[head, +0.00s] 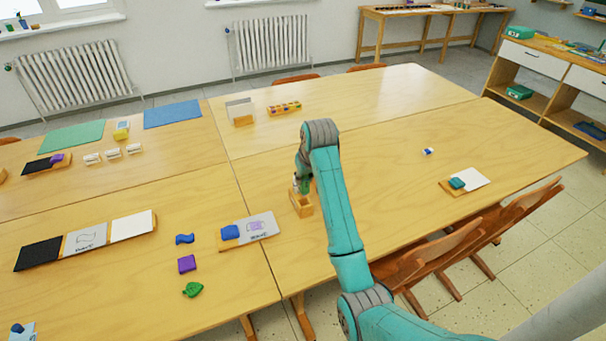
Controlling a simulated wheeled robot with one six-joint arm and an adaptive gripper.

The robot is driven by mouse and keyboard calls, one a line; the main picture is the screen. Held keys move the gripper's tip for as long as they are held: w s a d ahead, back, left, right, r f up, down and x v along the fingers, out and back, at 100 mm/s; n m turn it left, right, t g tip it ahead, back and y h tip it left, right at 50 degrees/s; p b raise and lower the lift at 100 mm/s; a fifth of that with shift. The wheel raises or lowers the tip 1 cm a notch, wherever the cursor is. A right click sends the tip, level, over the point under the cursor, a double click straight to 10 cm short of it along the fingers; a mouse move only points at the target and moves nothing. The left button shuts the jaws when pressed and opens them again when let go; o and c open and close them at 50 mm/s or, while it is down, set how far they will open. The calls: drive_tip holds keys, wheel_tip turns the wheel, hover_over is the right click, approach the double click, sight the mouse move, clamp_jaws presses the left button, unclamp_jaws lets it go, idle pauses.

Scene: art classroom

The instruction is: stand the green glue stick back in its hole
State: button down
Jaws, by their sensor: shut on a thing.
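My gripper (298,183) is just above a small wooden holder (303,210) on the table, near the middle of the head view. It is shut on a small green thing (306,186), which I take to be the green glue stick. The gripper and arm hide most of it, so its tilt is hard to tell. The holder is a narrow, light wooden box, partly behind my arm. I cannot tell whether the stick's lower end is in a hole or just over it.
A board with a blue piece and a picture card (262,224) lies left of the holder. Blue (185,239), purple (187,264) and green (193,289) pieces lie further left. A wooden tray with coloured items (284,108) stands behind. The table right of my arm is mostly clear.

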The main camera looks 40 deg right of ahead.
sight(305, 191)
drive_tip(key=shift+f, duration=2)
drive_tip(key=shift+f, duration=1.4)
idle(2.1)
drive_tip(key=c, duration=0.9)
unclamp_jaws()
drive_tip(key=shift+o, duration=0.2)
drive_tip(key=shift+o, duration=1.2)
drive_tip(key=shift+r, duration=0.1)
drive_tip(key=shift+r, duration=2.9)
